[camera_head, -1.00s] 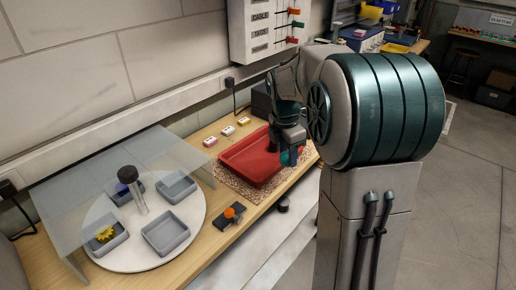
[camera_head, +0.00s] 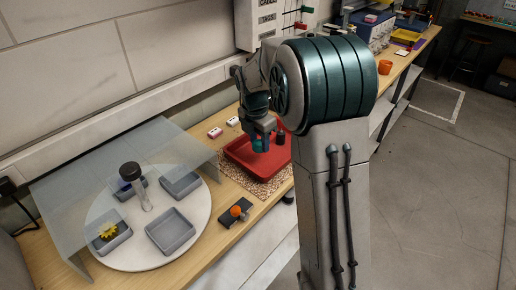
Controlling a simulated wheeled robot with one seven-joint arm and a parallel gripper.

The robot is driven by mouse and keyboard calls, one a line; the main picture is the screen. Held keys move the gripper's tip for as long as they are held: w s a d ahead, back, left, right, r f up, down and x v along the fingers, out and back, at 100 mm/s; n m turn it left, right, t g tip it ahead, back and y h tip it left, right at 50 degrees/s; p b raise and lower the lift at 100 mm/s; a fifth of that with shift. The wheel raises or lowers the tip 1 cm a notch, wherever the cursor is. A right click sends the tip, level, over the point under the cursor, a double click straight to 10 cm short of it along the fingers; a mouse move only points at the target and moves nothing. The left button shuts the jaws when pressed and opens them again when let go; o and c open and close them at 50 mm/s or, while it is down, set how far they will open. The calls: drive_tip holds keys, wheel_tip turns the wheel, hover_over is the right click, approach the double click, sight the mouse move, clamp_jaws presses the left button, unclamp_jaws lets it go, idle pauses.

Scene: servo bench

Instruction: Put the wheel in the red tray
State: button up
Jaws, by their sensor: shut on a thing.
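My gripper (camera_head: 260,138) points down over the red tray (camera_head: 246,164). It is shut on a small teal round piece (camera_head: 258,146), which appears to be the wheel. The fingers hide part of this piece, and its exact height above the tray floor cannot be told. The red tray lies on a speckled mat on the bench, its right end partly behind my arm.
A dark cylinder (camera_head: 281,138) shows at the tray's right part. A white turntable (camera_head: 132,254) with grey bins, one holding a yellow gear (camera_head: 108,231), stands left under a clear screen (camera_head: 75,190). An orange-knobbed block (camera_head: 236,213) sits in front of the tray.

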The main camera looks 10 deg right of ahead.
sight(258, 150)
drive_tip(key=shift+w+a+f, duration=0.15)
drive_tip(key=shift+a+f, duration=0.05)
drive_tip(key=shift+f, duration=1.95)
drive_tip(key=shift+f, duration=0.2)
drive_tip(key=o, duration=0.9)
drive_tip(key=shift+o, duration=0.2)
drive_tip(key=shift+r, duration=0.15)
